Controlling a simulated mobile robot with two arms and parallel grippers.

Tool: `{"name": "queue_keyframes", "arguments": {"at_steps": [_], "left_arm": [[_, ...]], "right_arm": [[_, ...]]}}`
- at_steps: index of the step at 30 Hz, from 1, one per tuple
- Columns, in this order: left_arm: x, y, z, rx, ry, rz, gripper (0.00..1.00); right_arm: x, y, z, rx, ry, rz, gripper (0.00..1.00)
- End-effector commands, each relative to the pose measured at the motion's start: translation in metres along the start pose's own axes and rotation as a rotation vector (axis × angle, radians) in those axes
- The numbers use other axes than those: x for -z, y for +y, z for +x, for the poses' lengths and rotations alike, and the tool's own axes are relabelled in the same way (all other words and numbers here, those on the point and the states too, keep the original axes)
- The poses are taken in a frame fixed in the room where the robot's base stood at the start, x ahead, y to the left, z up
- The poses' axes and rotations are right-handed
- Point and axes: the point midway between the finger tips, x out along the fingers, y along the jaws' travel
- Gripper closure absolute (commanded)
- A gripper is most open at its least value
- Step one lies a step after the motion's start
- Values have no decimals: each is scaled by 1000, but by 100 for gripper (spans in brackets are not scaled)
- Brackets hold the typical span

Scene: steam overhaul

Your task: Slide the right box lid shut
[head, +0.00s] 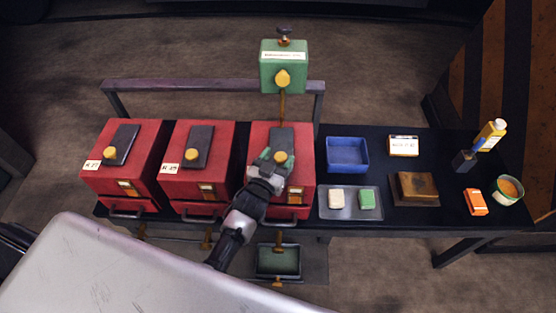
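Three red boxes stand in a row on the dark bench. The right box (302,172) has a dark sliding lid (284,138) on top with a yellow knob (280,157). My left gripper (271,160) is over the front of this box, with its fingertips right beside the knob. One finger shows to the left of the knob. I cannot tell whether the fingers touch or grip it. The hand hides part of the box's top and front. My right gripper is not in view.
The middle box (222,150) and left box (150,150) have similar lids and knobs. A green box on a post (284,70) stands behind the right box. To the right are a blue tray (347,154), a grey tray (350,214) and a brown block (415,188).

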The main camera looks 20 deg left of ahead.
Motion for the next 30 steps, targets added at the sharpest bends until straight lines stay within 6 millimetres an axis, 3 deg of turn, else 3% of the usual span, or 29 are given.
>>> {"name": "queue_keyframes", "arguments": {"at_steps": [10, 21, 30], "left_arm": [[-2, 1, -9, -1, -2, 0, 38], [-4, 0, -79, -1, -4, 0, 38], [-1, 0, -107, -1, -1, 0, 38]], "right_arm": [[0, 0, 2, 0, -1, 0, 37], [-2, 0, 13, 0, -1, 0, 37], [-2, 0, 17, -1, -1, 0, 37]]}}
